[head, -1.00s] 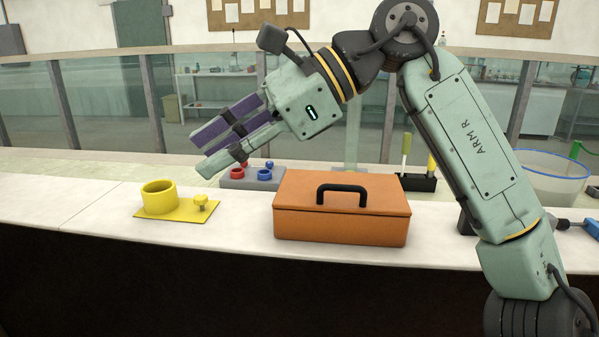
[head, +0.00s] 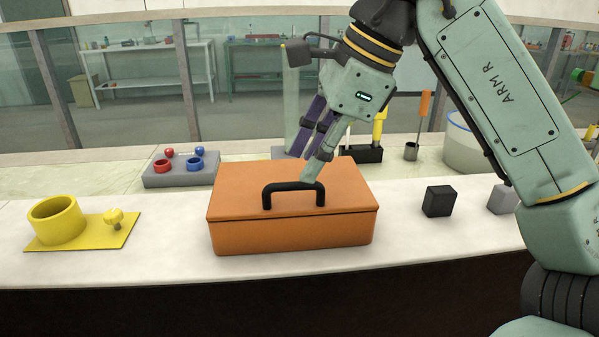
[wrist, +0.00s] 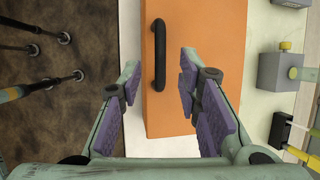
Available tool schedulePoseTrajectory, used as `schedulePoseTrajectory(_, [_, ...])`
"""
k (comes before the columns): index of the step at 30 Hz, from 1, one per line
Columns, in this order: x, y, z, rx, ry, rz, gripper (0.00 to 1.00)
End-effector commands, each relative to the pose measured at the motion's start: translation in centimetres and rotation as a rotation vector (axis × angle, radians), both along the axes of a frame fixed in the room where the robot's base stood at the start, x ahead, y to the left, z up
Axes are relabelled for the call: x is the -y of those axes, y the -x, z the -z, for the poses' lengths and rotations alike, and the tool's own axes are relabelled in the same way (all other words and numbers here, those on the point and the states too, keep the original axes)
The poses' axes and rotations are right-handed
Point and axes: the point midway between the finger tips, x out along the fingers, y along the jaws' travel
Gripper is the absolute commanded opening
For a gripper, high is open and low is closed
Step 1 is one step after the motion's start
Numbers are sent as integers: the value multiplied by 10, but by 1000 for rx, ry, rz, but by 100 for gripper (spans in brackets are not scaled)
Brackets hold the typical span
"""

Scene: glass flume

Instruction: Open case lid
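The orange case (head: 290,237) stands on the white counter with its lid (head: 240,190) shut. A black arched handle (head: 292,187) rises from the lid near its front edge. My gripper (head: 304,166) points down above the lid, close to the handle. In the wrist view my gripper (wrist: 161,78) is open, with its purple-padded fingers spread either side of the handle (wrist: 160,52), and nothing is held. How far the fingertips are above the lid, I cannot tell. Part of the lid's back is hidden behind my gripper.
Left stands a yellow plate (head: 127,232) with a yellow ring (head: 56,220) and knob. Behind is a grey block (head: 181,175) with red and blue rings. A black cube (head: 439,201) stands right of the case. A black tool holder (head: 362,155) is behind it.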

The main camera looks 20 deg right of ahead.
Motion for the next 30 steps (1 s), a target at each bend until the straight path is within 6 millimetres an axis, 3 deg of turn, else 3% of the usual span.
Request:
schedulePoseTrajectory(7, [-10, -9, 29, -1, -1, 0, 31])
schedulePoseTrajectory(18, [-13, -10, 35, 0, -1, 0, 31])
schedulePoseTrajectory(30, [-13, -10, 34, 0, -1, 0, 5])
